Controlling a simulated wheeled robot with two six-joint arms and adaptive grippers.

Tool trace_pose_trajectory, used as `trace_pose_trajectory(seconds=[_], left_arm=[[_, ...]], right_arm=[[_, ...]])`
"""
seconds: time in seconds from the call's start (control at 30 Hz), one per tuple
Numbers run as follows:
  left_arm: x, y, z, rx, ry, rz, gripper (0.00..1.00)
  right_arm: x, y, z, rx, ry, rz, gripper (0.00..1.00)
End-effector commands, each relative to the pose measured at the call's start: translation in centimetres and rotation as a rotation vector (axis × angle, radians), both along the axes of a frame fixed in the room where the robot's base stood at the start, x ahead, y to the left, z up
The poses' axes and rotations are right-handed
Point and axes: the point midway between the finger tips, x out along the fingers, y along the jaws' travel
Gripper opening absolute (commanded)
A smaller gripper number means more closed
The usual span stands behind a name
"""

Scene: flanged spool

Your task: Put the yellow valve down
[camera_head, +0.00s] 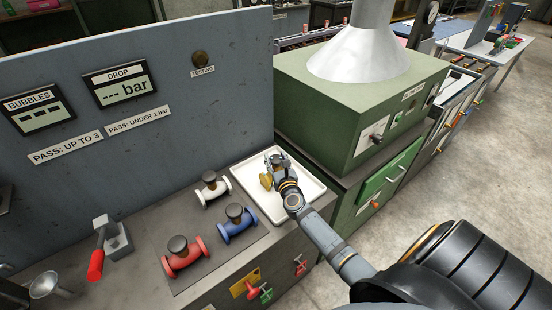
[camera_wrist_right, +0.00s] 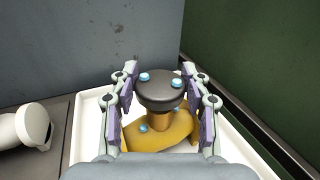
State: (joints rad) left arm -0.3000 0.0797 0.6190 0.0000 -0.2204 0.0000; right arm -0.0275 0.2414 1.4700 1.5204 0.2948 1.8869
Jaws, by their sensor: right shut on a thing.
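The yellow valve (camera_wrist_right: 160,134) has a dark round cap (camera_wrist_right: 160,88) on a brass-coloured stem. My right gripper (camera_wrist_right: 160,95) is shut on it, with one finger on each side of the cap and stem. In the head view the right gripper (camera_head: 276,172) and the yellow valve (camera_head: 266,181) are over the white tray (camera_head: 292,207), and the gripper hides part of the valve. I cannot tell whether the valve touches the tray floor. The left gripper is not in view.
A white valve (camera_head: 212,188), a blue valve (camera_head: 237,222) and a red valve (camera_head: 183,256) stand left of the tray. A grey panel (camera_head: 150,110) rises behind; a green machine (camera_head: 345,110) stands right.

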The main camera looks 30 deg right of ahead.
Motion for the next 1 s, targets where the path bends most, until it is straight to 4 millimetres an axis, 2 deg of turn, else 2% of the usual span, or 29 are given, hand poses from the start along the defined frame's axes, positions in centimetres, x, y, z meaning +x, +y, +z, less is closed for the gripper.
trace_pose_trajectory(seconds=[0.07, 0.3, 0.33, 0.47, 0.83, 1.0], left_arm=[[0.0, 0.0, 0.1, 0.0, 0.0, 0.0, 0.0], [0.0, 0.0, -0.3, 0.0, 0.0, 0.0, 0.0], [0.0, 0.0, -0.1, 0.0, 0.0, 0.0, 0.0], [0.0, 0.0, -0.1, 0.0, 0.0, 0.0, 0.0], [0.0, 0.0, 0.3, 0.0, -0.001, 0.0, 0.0], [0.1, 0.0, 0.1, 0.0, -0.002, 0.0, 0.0]], right_arm=[[0.1, 0.0, 0.4, -0.002, -0.006, 0.0, 0.0], [0.1, 0.0, 0.0, -0.002, -0.004, 0.0, 0.0], [0.0, 0.0, -0.2, -0.001, 0.001, 0.0, 0.51], [0.0, 0.0, -0.2, 0.0, 0.002, 0.0, 0.69], [-0.2, 0.1, 0.2, 0.0, 0.002, 0.0, 0.7], [-3.3, 1.1, -0.1, 0.001, 0.005, 0.002, 0.7]])
